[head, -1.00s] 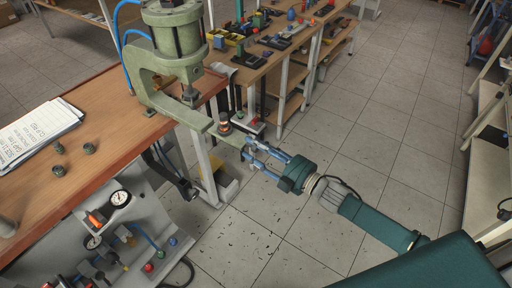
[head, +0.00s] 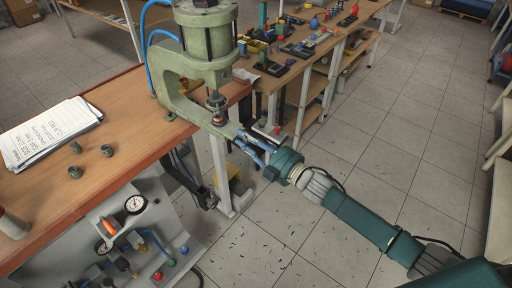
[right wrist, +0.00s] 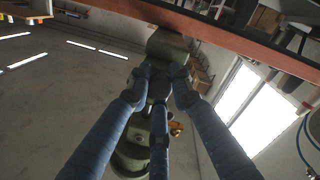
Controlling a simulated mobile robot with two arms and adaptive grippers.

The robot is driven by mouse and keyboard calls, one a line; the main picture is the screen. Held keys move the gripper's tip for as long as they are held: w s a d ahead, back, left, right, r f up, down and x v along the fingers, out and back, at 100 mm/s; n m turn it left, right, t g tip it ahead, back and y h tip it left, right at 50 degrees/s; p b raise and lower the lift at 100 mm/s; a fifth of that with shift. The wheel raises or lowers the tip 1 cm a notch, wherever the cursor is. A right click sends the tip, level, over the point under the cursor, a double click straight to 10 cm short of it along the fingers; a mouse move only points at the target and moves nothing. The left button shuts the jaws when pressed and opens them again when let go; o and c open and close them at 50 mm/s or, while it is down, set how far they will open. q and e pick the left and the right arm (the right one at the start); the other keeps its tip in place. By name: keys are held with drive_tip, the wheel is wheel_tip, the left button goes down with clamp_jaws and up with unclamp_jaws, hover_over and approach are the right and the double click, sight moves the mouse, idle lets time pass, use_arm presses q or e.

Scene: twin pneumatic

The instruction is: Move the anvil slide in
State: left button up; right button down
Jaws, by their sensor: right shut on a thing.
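The green press (head: 172,92) stands at the bench's right edge. Its anvil slide (head: 222,128) lies along the lower arm, and a small brass-coloured part (head: 218,119) sits on it under the ram. My right gripper (head: 245,143) is at the slide's outer end, reaching in from the right. In the right wrist view its blue fingers (right wrist: 157,85) are closed around a dark part at the slide's end, mostly hidden between them. A green rounded piece of the press (right wrist: 168,45) shows just beyond the fingertips. My left gripper is not in view.
The wooden bench (head: 105,105) carries a paper stack (head: 48,135) and several small dark fittings (head: 107,150). A panel with a gauge (head: 135,204) is below its front edge. Another bench with coloured fixtures (head: 290,50) stands behind. The floor to the right is clear.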

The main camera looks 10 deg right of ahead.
drive_tip(key=shift+r, duration=0.15)
drive_tip(key=c, duration=1.8)
unclamp_jaws()
drive_tip(key=shift+o, duration=1.3)
drive_tip(key=shift+s+d+f, duration=0.15)
drive_tip(key=shift+s+f, duration=0.05)
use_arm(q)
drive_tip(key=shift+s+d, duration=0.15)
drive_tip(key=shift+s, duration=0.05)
use_arm(e)
drive_tip(key=v, duration=1.1)
drive_tip(key=shift+s, duration=0.25)
drive_tip(key=shift+d, duration=0.15)
